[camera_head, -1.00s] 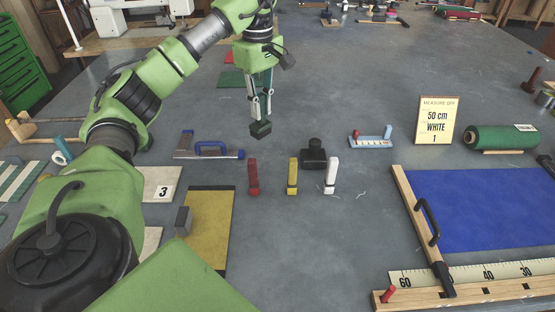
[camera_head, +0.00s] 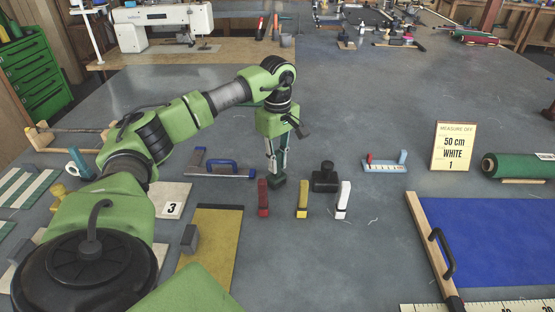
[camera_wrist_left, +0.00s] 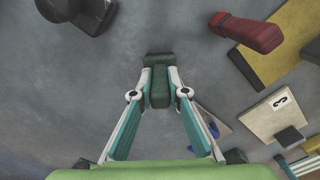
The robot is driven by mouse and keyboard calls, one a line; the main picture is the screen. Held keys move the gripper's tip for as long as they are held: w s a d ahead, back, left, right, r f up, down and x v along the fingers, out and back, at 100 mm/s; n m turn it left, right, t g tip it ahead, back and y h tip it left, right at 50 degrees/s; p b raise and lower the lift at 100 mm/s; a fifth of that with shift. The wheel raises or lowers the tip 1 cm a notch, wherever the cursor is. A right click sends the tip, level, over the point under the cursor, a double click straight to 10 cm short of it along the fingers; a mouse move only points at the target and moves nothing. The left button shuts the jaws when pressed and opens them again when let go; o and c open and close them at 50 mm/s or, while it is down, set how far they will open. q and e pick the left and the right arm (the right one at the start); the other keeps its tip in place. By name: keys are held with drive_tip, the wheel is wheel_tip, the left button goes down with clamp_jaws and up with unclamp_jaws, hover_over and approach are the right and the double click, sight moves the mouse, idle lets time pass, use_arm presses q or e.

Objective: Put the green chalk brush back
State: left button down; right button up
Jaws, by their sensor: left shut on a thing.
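My left gripper (camera_head: 277,172) is shut on the green chalk brush (camera_head: 278,182), which is upright beneath the fingers, close above or on the grey table; I cannot tell if it touches. In the left wrist view the fingers (camera_wrist_left: 160,88) clasp both sides of the brush (camera_wrist_left: 160,68). A red brush (camera_head: 263,198), a yellow brush (camera_head: 302,199) and a white brush (camera_head: 343,199) stand in a row just in front, with the green one behind the gap between red and yellow. My right gripper is not in view.
A black block with a knob (camera_head: 325,178) stands right of the green brush. A blue-handled tool (camera_head: 222,170) lies to the left. A yellow board (camera_head: 212,250) lies front left, a sign (camera_head: 453,147) and green roll (camera_head: 515,166) at right.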

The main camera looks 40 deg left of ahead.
use_arm(q)
drive_tip(key=c, duration=2)
unclamp_jaws()
drive_tip(key=shift+o, duration=0.2)
drive_tip(key=shift+r, duration=0.35)
wheel_tip(320, 180, up, 10)
drive_tip(key=shift+b, duration=0.6)
drive_tip(key=shift+r, duration=0.75)
